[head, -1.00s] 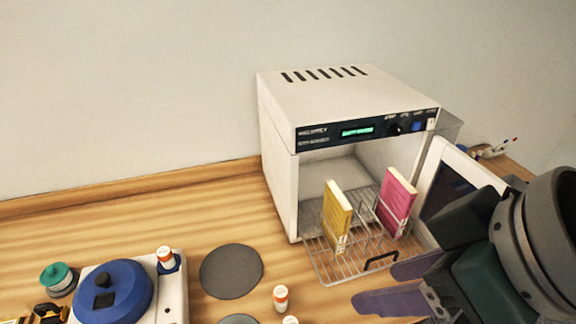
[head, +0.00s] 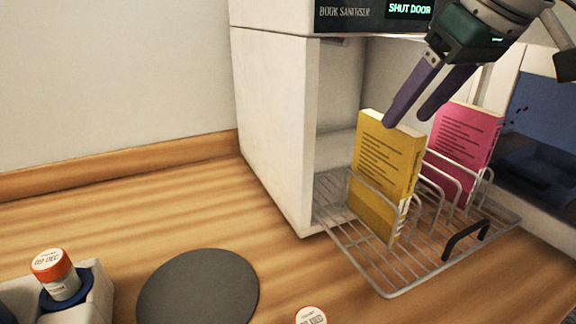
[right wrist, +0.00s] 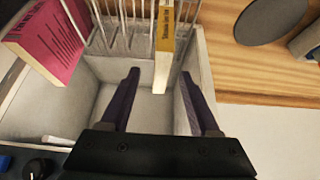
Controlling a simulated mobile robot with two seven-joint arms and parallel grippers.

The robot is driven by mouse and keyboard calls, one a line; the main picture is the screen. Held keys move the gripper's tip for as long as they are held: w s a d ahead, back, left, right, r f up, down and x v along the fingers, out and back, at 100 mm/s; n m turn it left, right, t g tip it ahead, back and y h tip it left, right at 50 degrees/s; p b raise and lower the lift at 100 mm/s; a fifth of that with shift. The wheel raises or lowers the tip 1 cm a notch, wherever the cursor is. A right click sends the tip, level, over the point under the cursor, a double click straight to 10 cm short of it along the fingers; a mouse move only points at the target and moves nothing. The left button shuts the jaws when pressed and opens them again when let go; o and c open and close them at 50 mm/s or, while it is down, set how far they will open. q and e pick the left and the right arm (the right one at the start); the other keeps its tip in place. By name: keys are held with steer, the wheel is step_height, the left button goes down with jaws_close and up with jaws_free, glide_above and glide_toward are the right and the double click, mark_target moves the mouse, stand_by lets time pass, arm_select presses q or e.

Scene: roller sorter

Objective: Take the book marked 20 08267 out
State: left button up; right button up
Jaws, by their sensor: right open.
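A yellow book (head: 385,170) stands upright in a slot of the wire rack (head: 395,287), which sticks out of the open book sanitiser (head: 275,110). A pink book (head: 464,140) stands in the rack to its right. The right wrist view also shows the yellow book (right wrist: 163,45) and the pink book (right wrist: 47,42). The small print on the yellow spine is too small to read. My right gripper (head: 408,118) is open and empty, fingers pointing down, just above the yellow book's top edge. In the right wrist view, the yellow book lies between its finger lines. My left gripper is out of view.
The sanitiser display (head: 409,9) reads "SHUT DOOR". A black handle (head: 466,240) is on the rack's front. A dark grey disc (head: 198,290) lies on the wooden counter, with an orange-capped vial (head: 55,270) at left.

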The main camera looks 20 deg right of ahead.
mark_target(401, 126)
steer(key=x, duration=0.4)
steer(key=shift+f, duration=0.1)
steer(key=x, duration=0.5)
steer(key=shift+w+a, duration=0.2)
steer(key=shift+w, duration=0.05)
jaws_close()
stand_by(0.4)
